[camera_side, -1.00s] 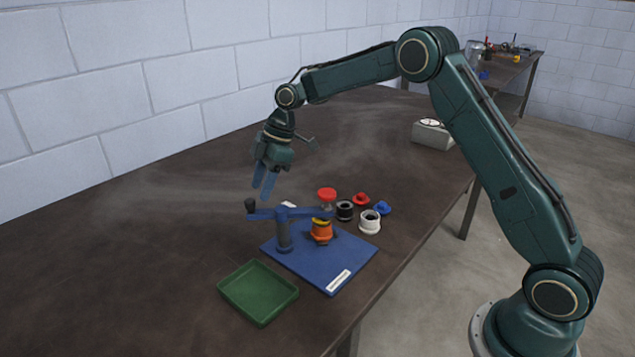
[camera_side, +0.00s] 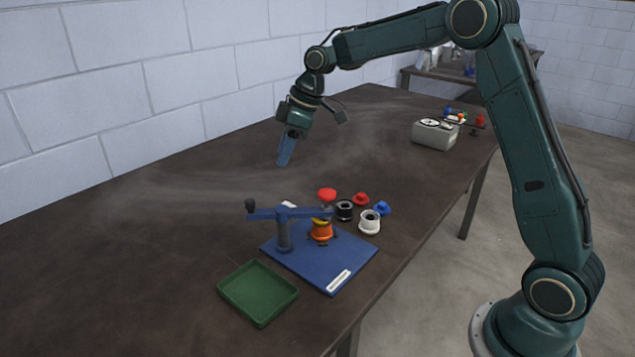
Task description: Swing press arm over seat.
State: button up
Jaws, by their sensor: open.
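The blue press arm (camera_side: 271,214) sits on a grey post (camera_side: 284,238) standing on a blue base plate (camera_side: 316,270). A dark knob (camera_side: 250,204) is at its left end. Its right end reaches over the seat, where an orange ring-shaped part (camera_side: 322,231) with a yellowish top stands. A red round head (camera_side: 327,195) is above the arm's right end. Whether the press touches the orange part is too small to tell. My gripper (camera_side: 286,150) is open and empty, pointing down above the table behind the press, clear of it; its fingers overlap in this view.
A green tray (camera_side: 258,318) lies in front of the plate. Right of the press are a black ring (camera_side: 344,210), a white ring (camera_side: 369,222), a red cap (camera_side: 361,199) and a blue cap (camera_side: 382,208). A grey device (camera_side: 435,134) stands farther back. The table's left is clear.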

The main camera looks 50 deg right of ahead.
jog(key=v, duration=0.6)
jog(key=s+a+r+m+h, duration=0.1)
jog(key=s+a+r+m, duration=0.1)
jog(key=s, duration=0.8)
jog(key=s+a+r+m+t, duration=0.1)
jog(key=s+a+r+m, duration=0.1)
jog(key=s, duration=0.8)
jog(key=shift+a+r+m+h, duration=0.15)
jog(key=shift+r+m+h, duration=0.35)
jog(key=shift+r, duration=0.55)
